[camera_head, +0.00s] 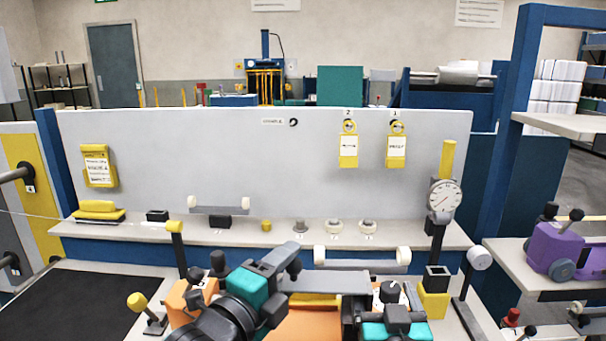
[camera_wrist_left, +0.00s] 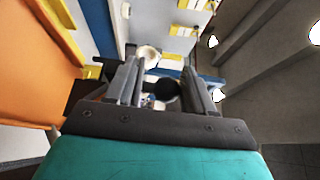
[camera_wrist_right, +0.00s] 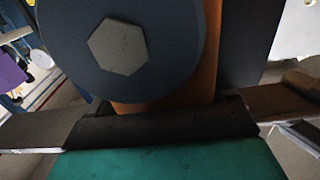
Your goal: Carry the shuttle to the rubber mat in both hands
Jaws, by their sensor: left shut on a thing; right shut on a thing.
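The shuttle is an orange body (camera_head: 315,325) with a grey top plate (camera_head: 325,283), low in the middle of the head view, partly hidden by my arms. My left gripper (camera_head: 288,262) is shut on it at its left side; the left wrist view shows a dark round knob (camera_wrist_left: 166,93) between the fingers. My right gripper (camera_head: 390,297) is shut on its right side; the right wrist view shows a blue-grey wheel (camera_wrist_right: 120,45) with a hex nut close to the gripper, and orange body behind. The black rubber mat (camera_head: 70,305) lies bare at lower left.
A grey ledge (camera_head: 330,238) behind carries small fittings and rollers. A dial gauge (camera_head: 445,196) stands on a post at right. A yellow-knobbed lever (camera_head: 140,304) stands between mat and shuttle, with a yellow-topped post (camera_head: 177,240) behind it. A purple shuttle (camera_head: 553,250) sits on the right shelf.

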